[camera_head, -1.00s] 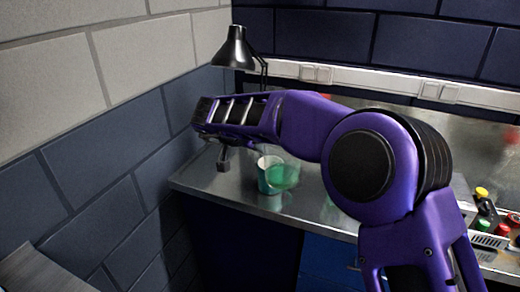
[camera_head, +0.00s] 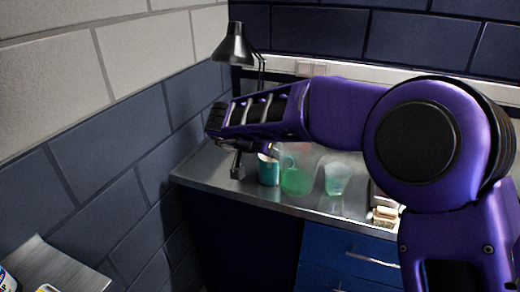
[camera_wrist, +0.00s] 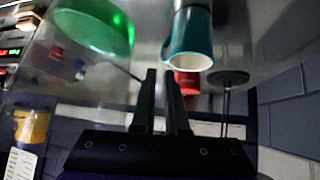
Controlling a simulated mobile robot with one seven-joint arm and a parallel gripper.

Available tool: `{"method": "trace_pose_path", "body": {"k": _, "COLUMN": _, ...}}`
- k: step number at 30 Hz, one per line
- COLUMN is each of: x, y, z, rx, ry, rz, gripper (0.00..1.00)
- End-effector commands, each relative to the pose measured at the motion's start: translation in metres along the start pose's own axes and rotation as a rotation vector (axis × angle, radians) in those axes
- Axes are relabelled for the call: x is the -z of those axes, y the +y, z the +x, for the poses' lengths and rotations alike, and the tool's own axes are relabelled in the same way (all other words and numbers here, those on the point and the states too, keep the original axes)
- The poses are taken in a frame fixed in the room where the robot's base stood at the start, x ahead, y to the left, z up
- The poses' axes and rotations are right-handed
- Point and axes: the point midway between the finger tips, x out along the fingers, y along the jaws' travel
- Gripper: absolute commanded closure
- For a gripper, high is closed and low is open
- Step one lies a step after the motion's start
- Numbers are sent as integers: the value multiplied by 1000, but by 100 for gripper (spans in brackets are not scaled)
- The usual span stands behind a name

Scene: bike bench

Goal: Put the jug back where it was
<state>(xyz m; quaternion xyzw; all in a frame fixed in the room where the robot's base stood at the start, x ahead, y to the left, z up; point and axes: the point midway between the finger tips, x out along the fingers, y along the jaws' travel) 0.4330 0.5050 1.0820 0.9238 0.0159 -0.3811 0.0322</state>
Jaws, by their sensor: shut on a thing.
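The jug (camera_head: 297,180) is clear with green liquid in it. In the head view it shows below my forearm, just right of the teal mug (camera_head: 268,170). My gripper (camera_head: 272,150) is shut at the jug's left side, apparently on its handle; the contact is hard to make out. In the wrist view my gripper's fingers (camera_wrist: 160,74) are close together, with the jug's green liquid (camera_wrist: 95,28) at upper left. The teal mug also shows there (camera_wrist: 190,42), just beyond the fingertips. I cannot tell whether the jug touches the bench.
A black lamp (camera_head: 234,45) stands at the back left corner. Small items (camera_head: 385,214) lie near the front edge. Walls close off the left and back.

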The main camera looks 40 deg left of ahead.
Motion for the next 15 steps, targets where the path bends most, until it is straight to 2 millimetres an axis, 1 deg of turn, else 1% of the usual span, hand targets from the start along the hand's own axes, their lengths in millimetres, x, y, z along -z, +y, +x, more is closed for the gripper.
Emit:
{"method": "trace_pose_path", "body": {"k": 1, "x": 2, "y": 12, "z": 1, "rx": -7, "ry": 2, "rz": 5, "gripper": 100}}
{"method": "trace_pose_path", "body": {"k": 4, "x": 1, "y": 34, "z": 4, "rx": -17, "ry": 1, "rz": 14, "gripper": 100}}
{"method": "trace_pose_path", "body": {"k": 8, "x": 2, "y": 71, "z": 9, "rx": -34, "ry": 1, "rz": 31, "gripper": 100}}
{"method": "trace_pose_path", "body": {"k": 11, "x": 2, "y": 106, "z": 13, "rx": -49, "ry": 0, "rz": 46, "gripper": 100}}
{"method": "trace_pose_path", "body": {"k": 14, "x": 1, "y": 149, "z": 19, "rx": -70, "ry": -1, "rz": 64, "gripper": 100}}
{"method": "trace_pose_path", "body": {"k": 15, "x": 2, "y": 169, "z": 22, "rx": -79, "ry": -1, "rz": 74, "gripper": 100}}
